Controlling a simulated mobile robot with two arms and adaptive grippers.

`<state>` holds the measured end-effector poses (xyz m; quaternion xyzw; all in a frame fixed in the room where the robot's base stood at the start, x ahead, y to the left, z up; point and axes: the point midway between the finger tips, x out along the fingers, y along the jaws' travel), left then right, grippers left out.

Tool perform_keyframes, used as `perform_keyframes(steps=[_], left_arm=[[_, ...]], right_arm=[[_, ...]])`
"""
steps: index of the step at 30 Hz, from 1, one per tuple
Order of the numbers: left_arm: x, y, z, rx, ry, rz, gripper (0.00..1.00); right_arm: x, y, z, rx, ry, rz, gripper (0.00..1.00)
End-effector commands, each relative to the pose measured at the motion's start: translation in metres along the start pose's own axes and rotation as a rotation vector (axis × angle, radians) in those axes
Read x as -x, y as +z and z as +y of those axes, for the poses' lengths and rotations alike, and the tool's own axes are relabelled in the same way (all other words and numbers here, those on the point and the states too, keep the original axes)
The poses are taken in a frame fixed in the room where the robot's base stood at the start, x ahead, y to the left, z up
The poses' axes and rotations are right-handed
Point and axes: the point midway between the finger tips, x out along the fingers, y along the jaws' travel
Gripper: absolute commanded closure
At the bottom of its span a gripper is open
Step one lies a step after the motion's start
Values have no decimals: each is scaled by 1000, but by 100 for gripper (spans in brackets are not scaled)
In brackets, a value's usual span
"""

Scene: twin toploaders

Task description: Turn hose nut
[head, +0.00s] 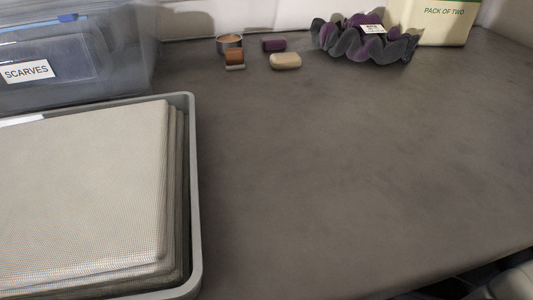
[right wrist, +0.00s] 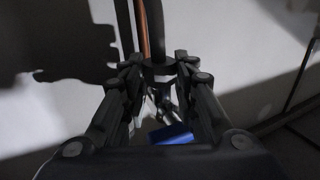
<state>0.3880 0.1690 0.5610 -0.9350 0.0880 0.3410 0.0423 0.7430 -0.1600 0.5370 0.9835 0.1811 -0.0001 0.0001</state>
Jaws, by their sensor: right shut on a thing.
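In the right wrist view my right gripper (right wrist: 158,66) is shut on a dark round hose nut (right wrist: 158,73), with one finger on each side of it. A black hose (right wrist: 124,28) and a copper-coloured line (right wrist: 143,30) run up from around the nut. Below the nut, between the fingers, is a shiny metal fitting (right wrist: 166,110) and a blue part (right wrist: 171,133). The dim light hides the nut's edges and how it sits on the fitting. The head view shows neither the nut nor my grippers.
In the right wrist view a pale wall (right wrist: 225,50) lies behind the hose. In the head view a grey counter (head: 350,160) is mostly clear. A tray (head: 195,200) of stacked pale panels and a scarves bin (head: 100,50) stand left; small items and a purple-grey ruffled thing (head: 365,40) lie behind.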

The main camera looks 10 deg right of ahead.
Motion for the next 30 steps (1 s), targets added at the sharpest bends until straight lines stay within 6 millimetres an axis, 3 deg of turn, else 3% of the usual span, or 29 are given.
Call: perform_keyframes(steps=[4, 5, 7, 20, 30], left_arm=[[0, 0, 0, 0, 0, 1, 100], [0, 0, 0, 0, 0, 1, 100], [0, 0, 0, 0, 0, 2, 100], [-2, 2, 0, 0, 1, 2, 100], [-23, 26, 1, 0, 1, 2, 100]], right_arm=[[-1, -2, -2, -1, -2, 3, 97], [-1, -2, -2, -1, -2, 3, 68], [-1, -2, -1, -1, -2, 3, 53], [-1, 1, -2, -2, 14, 2, 53], [-2, 6, -8, -4, 205, 5, 53]])
